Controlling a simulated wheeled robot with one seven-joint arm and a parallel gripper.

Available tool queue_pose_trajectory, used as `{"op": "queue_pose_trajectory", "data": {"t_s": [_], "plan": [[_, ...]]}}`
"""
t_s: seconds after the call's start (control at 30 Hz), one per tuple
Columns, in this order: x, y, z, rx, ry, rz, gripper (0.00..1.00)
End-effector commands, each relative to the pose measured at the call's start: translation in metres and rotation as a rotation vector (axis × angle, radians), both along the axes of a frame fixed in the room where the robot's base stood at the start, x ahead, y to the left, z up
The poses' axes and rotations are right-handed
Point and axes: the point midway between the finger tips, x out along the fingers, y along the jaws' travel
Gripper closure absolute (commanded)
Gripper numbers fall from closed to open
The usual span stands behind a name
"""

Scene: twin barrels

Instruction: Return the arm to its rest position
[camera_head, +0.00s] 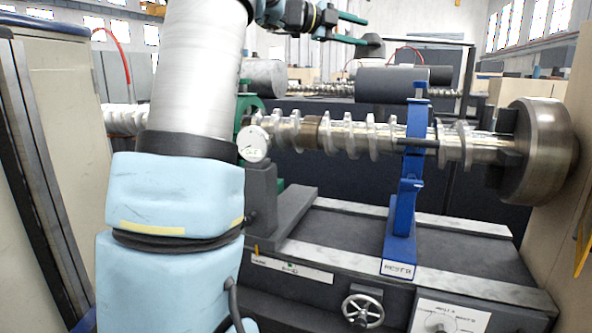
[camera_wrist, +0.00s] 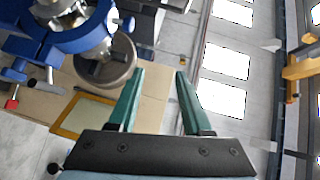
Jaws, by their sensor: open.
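My arm, in a light-blue and white cover, rises through the left of the head view and reaches over at the top. My gripper (camera_head: 362,31) is at the top middle of the head view, above and behind the crankshaft-like shaft (camera_head: 345,138). Its two green fingers are spread apart with nothing between them. They also show apart and empty in the wrist view, where my gripper (camera_wrist: 159,74) points past a round metal disc (camera_wrist: 105,65) at the left. The shaft lies level in the machine, held through a blue stand (camera_head: 405,190).
A large metal disc (camera_head: 542,150) is at the shaft's right end. A handwheel (camera_head: 362,310) and a dial plate (camera_head: 450,315) are on the machine's front. A grey cylinder (camera_head: 385,84) lies behind the shaft. Beige panels stand at the left and right edges. A yellow-framed panel (camera_wrist: 82,117) shows in the wrist view.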

Motion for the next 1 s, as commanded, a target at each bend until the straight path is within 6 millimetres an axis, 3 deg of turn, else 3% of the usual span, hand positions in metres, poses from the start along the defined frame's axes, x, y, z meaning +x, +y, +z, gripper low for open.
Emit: {"op": "queue_pose_trajectory", "data": {"t_s": [0.37, 0.57, 0.67, 0.77, 0.87, 1.0], "plan": [[0.030, 0.030, -0.018, -0.172, 0.121, 0.243, 0.51], [0.048, 0.069, -0.054, -0.300, 0.271, 0.484, 0.51], [0.052, 0.095, -0.086, -0.361, 0.378, 0.635, 0.51], [0.047, 0.125, -0.131, -0.412, 0.516, 0.809, 0.51], [0.027, 0.158, -0.190, -0.448, 0.690, 1.009, 0.51], [-0.024, 0.193, -0.271, -0.456, 0.937, 1.265, 0.51]]}}
